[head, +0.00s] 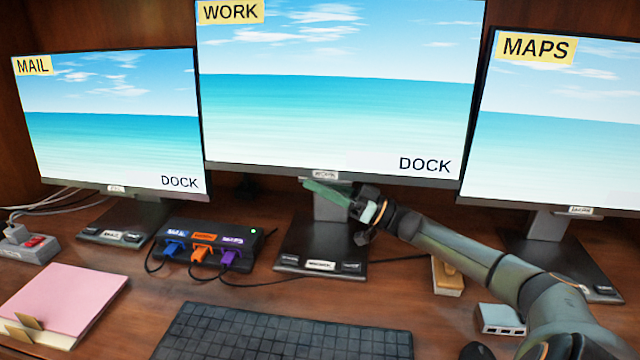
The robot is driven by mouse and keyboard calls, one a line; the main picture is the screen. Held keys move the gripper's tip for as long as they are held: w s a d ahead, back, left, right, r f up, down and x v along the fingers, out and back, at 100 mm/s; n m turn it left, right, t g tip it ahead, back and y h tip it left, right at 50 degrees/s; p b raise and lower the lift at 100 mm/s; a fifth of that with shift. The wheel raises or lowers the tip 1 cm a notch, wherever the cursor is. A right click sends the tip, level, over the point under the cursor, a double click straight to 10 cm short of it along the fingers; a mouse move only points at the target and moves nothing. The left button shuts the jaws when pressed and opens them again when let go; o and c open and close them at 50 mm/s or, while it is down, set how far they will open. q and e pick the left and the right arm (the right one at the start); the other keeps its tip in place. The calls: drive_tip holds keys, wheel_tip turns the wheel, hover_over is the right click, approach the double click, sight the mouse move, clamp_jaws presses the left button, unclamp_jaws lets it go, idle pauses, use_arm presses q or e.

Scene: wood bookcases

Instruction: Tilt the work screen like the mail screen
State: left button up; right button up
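The work screen (330,90) stands in the middle, with a yellow WORK label at its top left and a DOCK label at its lower right. Its stand (325,235) rises from a dark base under it. The mail screen (110,120) stands at the left, and its picture also reads DOCK. My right gripper (328,192) reaches in from the right, just under the work screen's bottom edge and in front of its stand. Its greenish fingers overlap in this view, so their gap is hidden, and I cannot tell if they touch. My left gripper is out of view.
The maps screen (560,115) stands at the right. A dock box (215,240) with blue, orange and purple plugs sits left of the work stand. A keyboard (285,332), pink notepad (65,295), power strip (28,245) and small white box (500,320) lie on the desk.

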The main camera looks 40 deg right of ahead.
sight(329, 183)
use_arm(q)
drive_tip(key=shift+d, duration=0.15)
use_arm(e)
drive_tip(key=shift+d, duration=0.1)
drive_tip(key=shift+s+d+f, duration=0.1)
drive_tip(key=shift+s+d, duration=0.05)
drive_tip(key=shift+s, duration=0.05)
drive_tip(key=s+d, duration=0.1)
drive_tip(key=s, duration=0.1)
drive_tip(key=shift+s+d+f+p, duration=0.15)
drive_tip(key=shift+s+d+p, duration=0.15)
drive_tip(key=shift+d+p, duration=0.1)
use_arm(q)
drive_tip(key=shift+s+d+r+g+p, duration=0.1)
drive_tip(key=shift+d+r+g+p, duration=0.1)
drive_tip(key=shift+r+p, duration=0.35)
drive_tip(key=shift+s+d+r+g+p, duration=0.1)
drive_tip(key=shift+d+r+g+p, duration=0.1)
drive_tip(key=shift+p, duration=0.6)
use_arm(e)
drive_tip(key=s+d, duration=0.5)
drive_tip(key=s, duration=0.2)
drive_tip(key=shift+s+d, duration=0.2)
drive_tip(key=shift+s, duration=0.15)
